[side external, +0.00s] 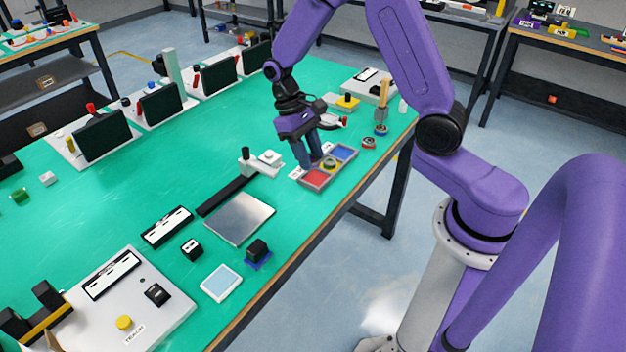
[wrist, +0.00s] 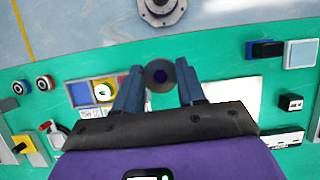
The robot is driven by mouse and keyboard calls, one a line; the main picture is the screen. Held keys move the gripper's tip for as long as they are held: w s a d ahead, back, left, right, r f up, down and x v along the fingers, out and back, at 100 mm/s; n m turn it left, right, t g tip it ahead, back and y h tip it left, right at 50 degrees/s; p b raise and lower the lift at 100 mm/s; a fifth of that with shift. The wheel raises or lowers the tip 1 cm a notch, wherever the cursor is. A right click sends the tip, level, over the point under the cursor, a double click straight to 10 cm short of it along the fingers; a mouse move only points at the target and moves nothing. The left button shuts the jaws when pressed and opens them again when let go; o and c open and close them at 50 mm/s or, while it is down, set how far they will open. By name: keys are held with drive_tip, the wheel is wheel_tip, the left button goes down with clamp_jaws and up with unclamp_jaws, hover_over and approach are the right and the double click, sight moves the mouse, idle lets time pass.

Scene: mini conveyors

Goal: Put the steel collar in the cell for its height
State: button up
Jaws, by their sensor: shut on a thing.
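My gripper (side external: 313,163) (wrist: 159,73) is shut on the steel collar (wrist: 160,75), a dark grey ring with a dark hole, seen between the fingertips in the wrist view. In the side view I cannot make out the collar at the fingers. The sorting tray (side external: 318,187) has a red cell (side external: 314,177), a yellow middle cell (side external: 330,163) and a blue cell (side external: 343,152). A round piece lies in the yellow cell. In the wrist view the tray's red end is partly behind one finger. The fingers appear above the table, close to the red end.
A black strip (side external: 226,195) with a white gauge-like device (side external: 265,160) and a metal plate (side external: 240,219) lie beside the tray. Two coloured rings (side external: 369,142) (side external: 381,130) sit beyond the blue end. The table's front edge (side external: 350,192) is close to the tray.

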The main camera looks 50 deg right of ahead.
drive_tip(key=s+d+r+n+h, duration=0.15)
drive_tip(key=s+d, duration=0.25)
drive_tip(key=d, duration=0.4)
drive_tip(key=s+d+n, duration=0.2)
drive_tip(key=s+d, duration=0.2)
drive_tip(key=d, duration=0.3)
drive_tip(key=w+d+f, duration=0.2)
drive_tip(key=w+f, duration=0.1)
drive_tip(key=w, duration=0.1)
drive_tip(key=w+d+f, duration=0.2)
drive_tip(key=w+f, duration=0.1)
drive_tip(key=w, duration=0.1)
drive_tip(key=w+d+f, duration=0.2)
drive_tip(key=w+f, duration=0.1)
drive_tip(key=w, duration=0.1)
drive_tip(key=shift+d+f, duration=0.1)
drive_tip(key=shift+d, duration=0.15)
drive_tip(key=shift+f, duration=0.2)
drive_tip(key=shift+w+d+f, duration=0.1)
drive_tip(key=shift+w+f, duration=0.1)
drive_tip(key=shift+f, duration=1.45)
drive_tip(key=shift+f, duration=0.6)
